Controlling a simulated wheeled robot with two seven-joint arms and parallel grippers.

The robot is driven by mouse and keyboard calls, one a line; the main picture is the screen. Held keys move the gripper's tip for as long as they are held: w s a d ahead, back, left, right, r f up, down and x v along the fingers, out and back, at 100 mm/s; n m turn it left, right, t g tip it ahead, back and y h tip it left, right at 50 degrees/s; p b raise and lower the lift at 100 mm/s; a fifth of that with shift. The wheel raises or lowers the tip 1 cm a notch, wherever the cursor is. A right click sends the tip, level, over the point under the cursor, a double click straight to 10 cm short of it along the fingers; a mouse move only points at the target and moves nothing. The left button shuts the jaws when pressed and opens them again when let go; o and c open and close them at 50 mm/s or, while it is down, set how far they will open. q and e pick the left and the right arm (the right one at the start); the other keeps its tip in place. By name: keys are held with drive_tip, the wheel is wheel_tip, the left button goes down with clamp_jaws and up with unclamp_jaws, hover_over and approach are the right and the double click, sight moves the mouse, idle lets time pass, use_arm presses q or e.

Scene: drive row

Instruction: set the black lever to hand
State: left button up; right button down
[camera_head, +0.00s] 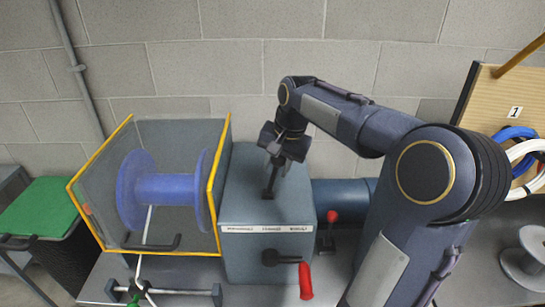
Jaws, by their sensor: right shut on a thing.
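The black lever (269,190) stands up from the top of a blue-grey drive box (240,195). My right gripper (276,158) comes down from above and is shut on the lever's upper part, which its fingers hide. A label strip (267,228) with three words runs along the top front edge of the box; the words are too small to read surely. The visible lower part of the lever is near the middle word, behind the strip. My left gripper is not in view.
A red-handled lever (305,281) hangs on the box front, and a red-knobbed lever (332,216) stands at its right. A yellow-edged guard (213,185) surrounds a blue spool (165,189) on the left. A board with cable coils (517,148) and a grey reel (526,262) are at right.

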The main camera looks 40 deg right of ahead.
drive_tip(key=shift+w+a+r+g+h+p, duration=0.3)
drive_tip(key=shift+w+a+g+h+p, duration=0.35)
drive_tip(key=shift+p, duration=0.25)
drive_tip(key=shift+w+a+f+g+h+p, duration=0.1)
drive_tip(key=shift+a+g+h+p, duration=0.15)
drive_tip(key=shift+h+p, duration=0.1)
drive_tip(key=shift+f, duration=0.1)
drive_tip(key=c, duration=1)
unclamp_jaws()
wheel_tip(320, 180, up, 8)
drive_tip(key=s+a, duration=0.1)
drive_tip(key=shift+b, duration=0.45)
drive_tip(key=shift+f, duration=0.15)
